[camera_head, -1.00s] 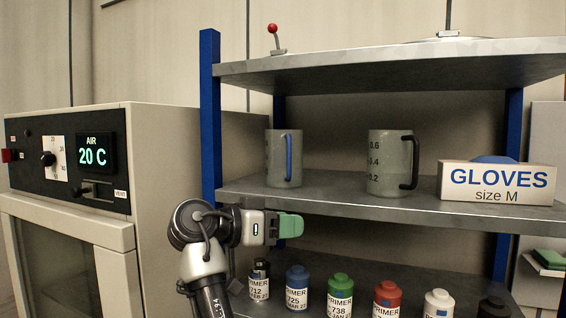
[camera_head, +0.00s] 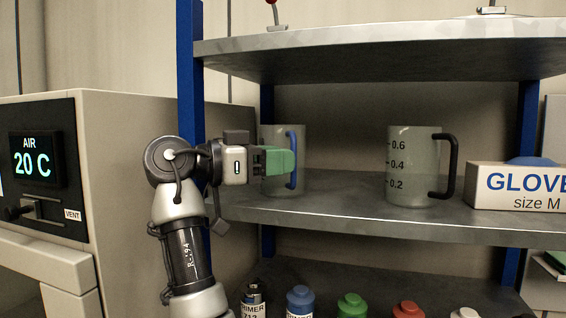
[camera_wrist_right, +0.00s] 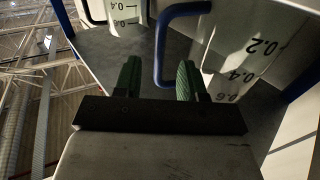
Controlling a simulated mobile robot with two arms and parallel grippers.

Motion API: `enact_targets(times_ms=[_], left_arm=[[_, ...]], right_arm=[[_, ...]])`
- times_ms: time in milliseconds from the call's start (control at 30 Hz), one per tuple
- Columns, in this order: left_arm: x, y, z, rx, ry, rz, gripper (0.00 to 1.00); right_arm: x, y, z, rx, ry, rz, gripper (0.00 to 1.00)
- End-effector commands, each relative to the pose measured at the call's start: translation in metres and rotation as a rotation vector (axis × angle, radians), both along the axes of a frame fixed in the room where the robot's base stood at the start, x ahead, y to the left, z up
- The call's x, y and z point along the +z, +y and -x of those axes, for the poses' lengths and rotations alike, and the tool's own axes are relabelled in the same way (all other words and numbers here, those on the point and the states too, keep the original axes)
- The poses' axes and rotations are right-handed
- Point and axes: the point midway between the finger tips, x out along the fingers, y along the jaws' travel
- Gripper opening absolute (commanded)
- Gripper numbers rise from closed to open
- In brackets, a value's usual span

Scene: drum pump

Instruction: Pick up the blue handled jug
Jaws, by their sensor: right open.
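The blue handled jug (camera_head: 276,135) is a pale, upright measuring jug on the middle shelf. In the right wrist view the green fingers (camera_wrist_right: 158,75) are apart. The blue handle (camera_wrist_right: 160,50) appears between them, with the marked jug body (camera_wrist_right: 240,50) on the right. I cannot tell whether a finger touches the handle. My left gripper is out of view.
A similar jug with a black handle (camera_head: 412,165) stands to the right on the same shelf (camera_head: 340,205), then a gloves box (camera_head: 520,187). A blue post (camera_head: 190,70) rises by my right wrist.

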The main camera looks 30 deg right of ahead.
Motion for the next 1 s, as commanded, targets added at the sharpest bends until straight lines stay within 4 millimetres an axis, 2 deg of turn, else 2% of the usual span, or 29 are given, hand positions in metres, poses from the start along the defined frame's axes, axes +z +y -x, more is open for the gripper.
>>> enact_targets(times_ms=[133, 367, 667, 933, 1000], left_arm=[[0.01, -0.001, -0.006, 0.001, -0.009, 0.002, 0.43], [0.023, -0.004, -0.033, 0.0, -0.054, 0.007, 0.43], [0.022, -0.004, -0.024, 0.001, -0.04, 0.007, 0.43], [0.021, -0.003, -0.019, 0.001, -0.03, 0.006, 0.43], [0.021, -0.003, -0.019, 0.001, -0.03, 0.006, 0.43]], right_arm=[[0.005, -0.015, 0.004, -0.001, -0.001, -0.001, 0.41], [0.005, -0.046, 0.01, 0.001, 0.002, 0.0, 0.41], [0.004, -0.051, 0.01, 0.003, 0.001, 0.001, 0.41], [0.004, -0.051, 0.01, 0.003, 0.001, 0.001, 0.01], [0.004, -0.051, 0.01, 0.003, 0.001, 0.001, 0.0]])
